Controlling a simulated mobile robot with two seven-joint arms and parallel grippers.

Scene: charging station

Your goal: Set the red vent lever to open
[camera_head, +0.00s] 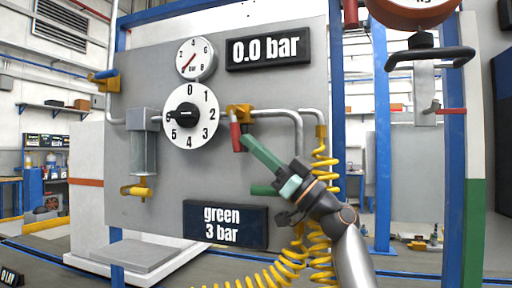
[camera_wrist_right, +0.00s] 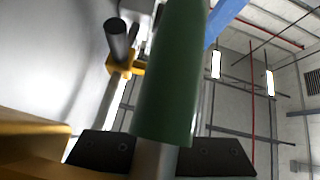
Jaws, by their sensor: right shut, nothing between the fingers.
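The red vent lever (camera_head: 236,137) hangs down from a yellow valve body (camera_head: 239,111) on the grey panel, tilted slightly from upright. My right gripper (camera_head: 246,140) reaches up from the lower right. Its long green fingers are shut and empty, with the tips just right of the lever's lower end. I cannot tell whether they touch it. In the right wrist view a green cylinder (camera_wrist_right: 172,75) fills the middle, and a yellow fitting (camera_wrist_right: 125,62) with a dark rod shows behind it. My left gripper is not in view.
A white numbered dial (camera_head: 205,135) and a round gauge (camera_head: 207,60) sit left of the lever. A display (camera_head: 268,49) reads 0.0 bar, and a sign (camera_head: 225,222) reads green 3 bar. A green handle (camera_head: 263,190) lies below. Yellow coiled hoses (camera_head: 322,178) hang close to my right arm.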

